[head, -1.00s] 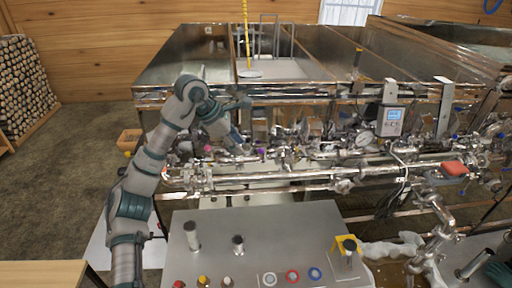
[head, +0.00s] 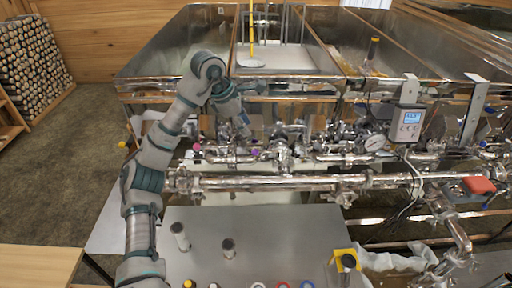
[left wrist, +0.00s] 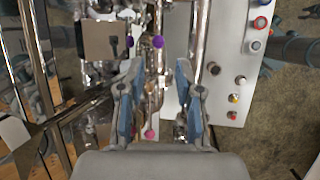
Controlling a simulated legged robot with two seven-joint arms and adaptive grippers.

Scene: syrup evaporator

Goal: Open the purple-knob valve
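The purple knob (head: 255,153) sits on the pipework below and slightly right of my left gripper (head: 242,122) in the head view. In the left wrist view the purple knob (left wrist: 158,41) shows just beyond the fingertips, near the line between them. My left gripper (left wrist: 160,75) is open, with its two blue-padded fingers well apart and nothing held between them. The knob appears clear of both fingers. A pink knob (head: 196,147) lies farther left on the pipes; it also shows in the left wrist view (left wrist: 149,133). My right gripper is not in view.
Steel pipes (head: 260,183) run across the front of the evaporator pans (head: 185,50). A pressure gauge (head: 375,142), a display box (head: 408,122) and a red handle (head: 480,185) are to the right. A metal panel (head: 205,262) with buttons stands in front.

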